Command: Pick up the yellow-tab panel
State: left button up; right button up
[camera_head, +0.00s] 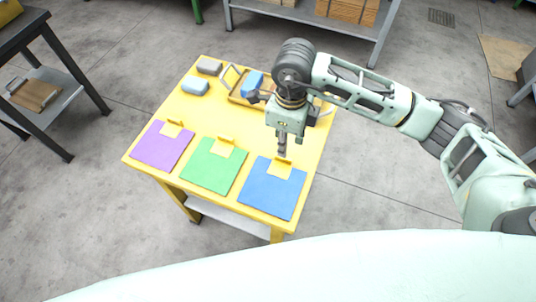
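Three flat square panels lie in a row along the near side of the yellow table: a purple panel (160,149), a green panel (210,169) and a blue panel (270,192). Each has a yellow tab at its far edge: the purple panel's tab (173,128), the green panel's tab (225,146) and the blue panel's tab (281,168). My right gripper (282,152) points down right at the blue panel's tab. Its fingers look narrow and close together; whether they touch or grip the tab is unclear. My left gripper is not in view.
A dark-topped bench (18,34) stands left, a shelf (350,27) behind.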

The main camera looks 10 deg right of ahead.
jog(key=shift+w+d+f, duration=0.15)
jog(key=shift+w+f, duration=0.1)
jog(key=shift+w, duration=0.15)
jog(key=shift+s+f, duration=0.4)
jog(key=shift+f, duration=0.35)
notch_tip(320, 180, down, 5)
jog(key=shift+w+f+p, duration=0.1)
jog(key=shift+w+p, duration=0.05)
jog(key=shift+p, duration=0.55)
jog(key=shift+c, duration=0.5)
grip_shut()
